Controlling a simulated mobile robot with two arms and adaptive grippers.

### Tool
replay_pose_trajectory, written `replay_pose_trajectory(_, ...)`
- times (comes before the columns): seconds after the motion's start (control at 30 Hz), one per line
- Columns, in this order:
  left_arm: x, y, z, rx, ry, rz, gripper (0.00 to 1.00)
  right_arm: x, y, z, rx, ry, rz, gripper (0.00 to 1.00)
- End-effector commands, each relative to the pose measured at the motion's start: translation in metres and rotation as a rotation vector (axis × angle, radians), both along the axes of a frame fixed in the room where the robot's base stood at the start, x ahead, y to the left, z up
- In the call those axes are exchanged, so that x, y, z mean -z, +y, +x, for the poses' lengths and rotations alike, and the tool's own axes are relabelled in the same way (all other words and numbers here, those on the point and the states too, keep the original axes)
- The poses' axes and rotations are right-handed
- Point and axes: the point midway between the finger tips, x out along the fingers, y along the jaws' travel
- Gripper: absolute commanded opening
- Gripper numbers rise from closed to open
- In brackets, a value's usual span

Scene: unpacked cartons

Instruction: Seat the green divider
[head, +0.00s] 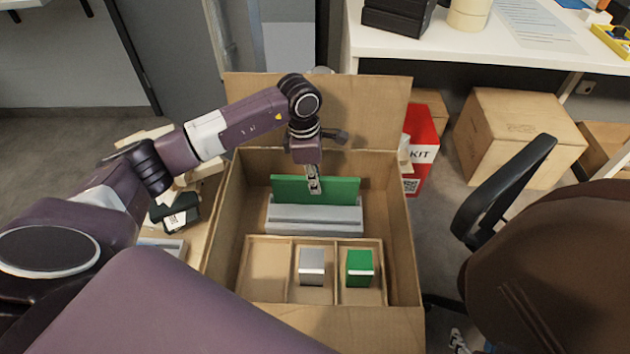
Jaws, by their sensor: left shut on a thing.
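The green divider (343,190) is an upright flat panel inside the open carton (232,222). A grey slotted block (315,220) lies in the carton just in front of and below the divider. The divider's lower edge is hidden behind this block, so I cannot tell whether it sits in a slot. My right gripper is not in view.
The carton's front has three compartments: the left is empty, the middle holds a grey box (312,265), the right a green box (359,267). The raised back flap (375,103) stands behind my arm. A red kit box (422,145) and a chair (560,255) stand to the right.

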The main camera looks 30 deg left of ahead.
Motion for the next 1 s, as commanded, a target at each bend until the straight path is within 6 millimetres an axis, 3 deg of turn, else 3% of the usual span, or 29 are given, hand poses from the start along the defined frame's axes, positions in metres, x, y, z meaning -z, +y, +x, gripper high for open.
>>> replay_pose_trajectory(0.7,0.005,0.000,0.000,0.000,0.000,0.000,0.00,-0.008,0.006,0.017,-0.007,-0.079,0.016,0.40)
replay_pose_trajectory(0.73,0.005,0.000,0.000,0.000,-0.001,0.000,0.13,-0.008,0.006,0.018,-0.007,-0.079,0.017,0.40)
replay_pose_trajectory(0.8,0.005,0.000,0.000,0.000,0.000,0.000,0.21,-0.008,0.006,0.018,-0.007,-0.079,0.017,0.40)
replay_pose_trajectory(0.9,0.005,0.000,0.000,0.000,0.000,0.000,0.31,-0.008,0.006,0.018,-0.008,-0.079,0.016,0.40)
replay_pose_trajectory(1.0,0.005,0.000,0.000,0.000,0.000,0.000,0.31,-0.008,0.006,0.018,-0.008,-0.079,0.015,0.40)
